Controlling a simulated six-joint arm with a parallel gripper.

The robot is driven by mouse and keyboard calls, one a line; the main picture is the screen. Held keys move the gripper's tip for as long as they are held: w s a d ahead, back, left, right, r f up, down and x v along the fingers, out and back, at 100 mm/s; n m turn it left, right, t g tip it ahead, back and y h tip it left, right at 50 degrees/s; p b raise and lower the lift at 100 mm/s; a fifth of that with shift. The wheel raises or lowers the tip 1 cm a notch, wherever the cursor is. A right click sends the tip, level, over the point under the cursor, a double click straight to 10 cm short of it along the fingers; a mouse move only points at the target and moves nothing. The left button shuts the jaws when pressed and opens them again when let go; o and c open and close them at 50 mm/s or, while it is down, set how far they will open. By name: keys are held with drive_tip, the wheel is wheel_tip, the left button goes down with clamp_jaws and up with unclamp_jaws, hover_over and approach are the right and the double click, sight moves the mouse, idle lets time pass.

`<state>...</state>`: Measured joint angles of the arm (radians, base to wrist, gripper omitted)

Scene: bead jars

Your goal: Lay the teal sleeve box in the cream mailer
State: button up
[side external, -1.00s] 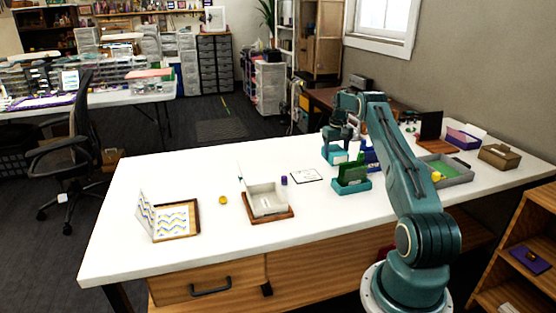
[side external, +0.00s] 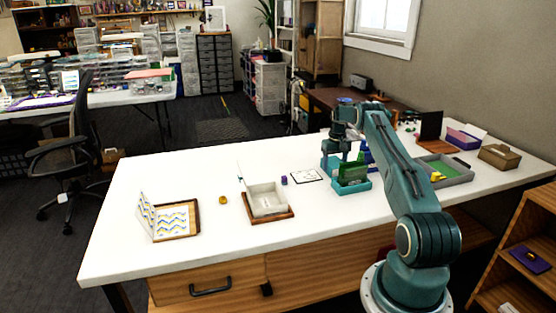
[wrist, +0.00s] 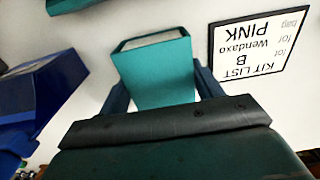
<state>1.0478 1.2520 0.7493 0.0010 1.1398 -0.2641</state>
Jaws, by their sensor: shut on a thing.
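The teal sleeve box (wrist: 153,72) is between the two fingers of my gripper (wrist: 160,88) in the wrist view, with a pale inside edge showing at one end. In the side external view, my gripper (side external: 346,150) is over the back middle of the table, and the teal box (side external: 329,163) shows partly beneath it, left of the green cards. The cream mailer (side external: 267,202) lies to the left, open, with its lid raised at the back left, on a brown wooden board. It looks empty. My gripper is well apart from it.
A teal tray (side external: 352,187) with green cards stands close in front of my gripper. A printed kit list card (side external: 307,175) and a small purple piece (side external: 284,180) lie between there and the mailer. A blue box (wrist: 38,95) is close by.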

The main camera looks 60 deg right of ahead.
sight(335, 162)
drive_tip(key=shift+f, duration=0.1)
drive_tip(key=o, duration=1.1)
wheel_tip(335, 162, up, 12)
drive_tip(key=shift+r, duration=0.15)
idle(0.5)
